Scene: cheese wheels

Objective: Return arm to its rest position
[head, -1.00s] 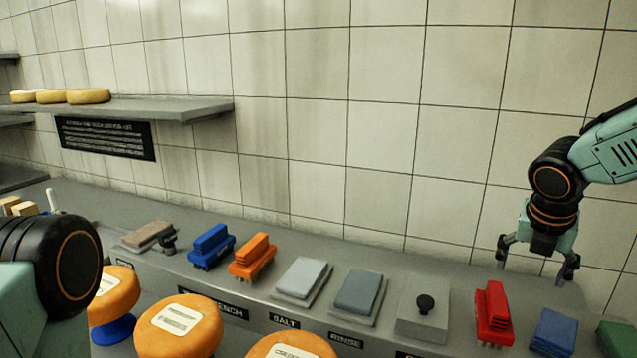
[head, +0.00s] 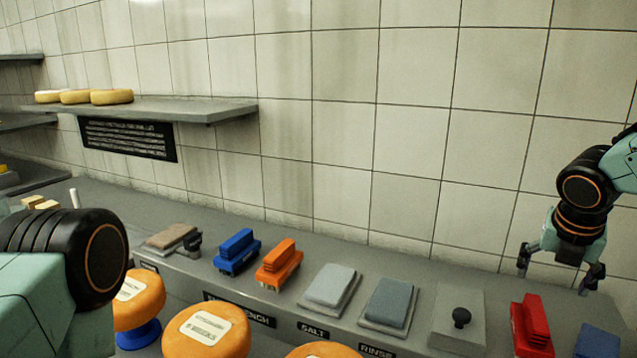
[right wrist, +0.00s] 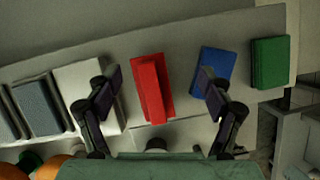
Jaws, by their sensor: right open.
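My right gripper (head: 561,270) is open and empty at the right side of the head view, above the back of the grey counter (head: 345,255). In the right wrist view its two fingers (right wrist: 158,95) are spread wide. A red brush (right wrist: 151,90) lies on the counter between them in the picture, and a blue block (right wrist: 214,82) shows behind the right finger. Nothing is held. My left arm shows as a black and teal joint at the lower left of the head view; its gripper is out of view.
On the counter lie a blue brush (head: 237,252), an orange brush (head: 279,264), grey pads (head: 329,285) and a plate with a black knob (head: 461,318). Orange cheese wheels (head: 207,331) stand in front. A wall shelf (head: 190,107) holds pale cheese wheels (head: 111,96). A green block (right wrist: 270,62) lies at the right.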

